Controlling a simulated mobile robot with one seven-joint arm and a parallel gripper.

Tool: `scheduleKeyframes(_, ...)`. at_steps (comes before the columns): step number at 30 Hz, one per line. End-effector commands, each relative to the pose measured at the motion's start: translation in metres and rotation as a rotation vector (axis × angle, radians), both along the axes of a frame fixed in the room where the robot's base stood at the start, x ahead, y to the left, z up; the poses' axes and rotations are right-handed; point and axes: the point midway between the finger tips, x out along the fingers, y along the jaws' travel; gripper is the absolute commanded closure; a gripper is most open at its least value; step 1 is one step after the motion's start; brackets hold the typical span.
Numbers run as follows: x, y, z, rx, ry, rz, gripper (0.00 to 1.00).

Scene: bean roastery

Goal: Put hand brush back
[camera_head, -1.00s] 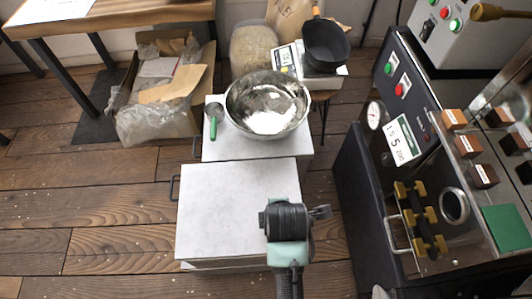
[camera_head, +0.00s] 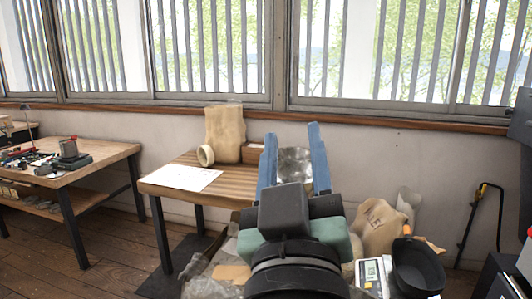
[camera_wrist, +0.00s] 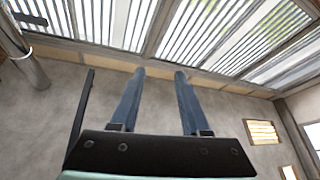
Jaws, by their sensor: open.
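My gripper (camera_head: 292,140) is raised in the middle of the head view, its two blue fingers apart and pointing up and away from me. In the wrist view the gripper (camera_wrist: 159,76) is open with nothing between its fingers, facing a bare wall and windows. I cannot make out a hand brush in either current view.
A wooden table (camera_head: 222,187) ahead carries a paper sheet (camera_head: 183,177), a tan bag (camera_head: 224,132) and a shiny silvery thing (camera_head: 295,162) behind my fingers. A workbench (camera_head: 110,157) stands left. A dark pan (camera_head: 417,268) and scale (camera_head: 371,275) are low at right.

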Motion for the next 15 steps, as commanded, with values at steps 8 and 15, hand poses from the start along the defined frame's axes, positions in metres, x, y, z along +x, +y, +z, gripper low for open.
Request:
scheduleKeyframes(8, -0.081, 0.027, 0.107, 0.231, -0.376, 0.226, 0.54)
scheduleKeyframes(15, -0.086, 0.029, 0.112, 0.247, -0.396, 0.244, 0.54)
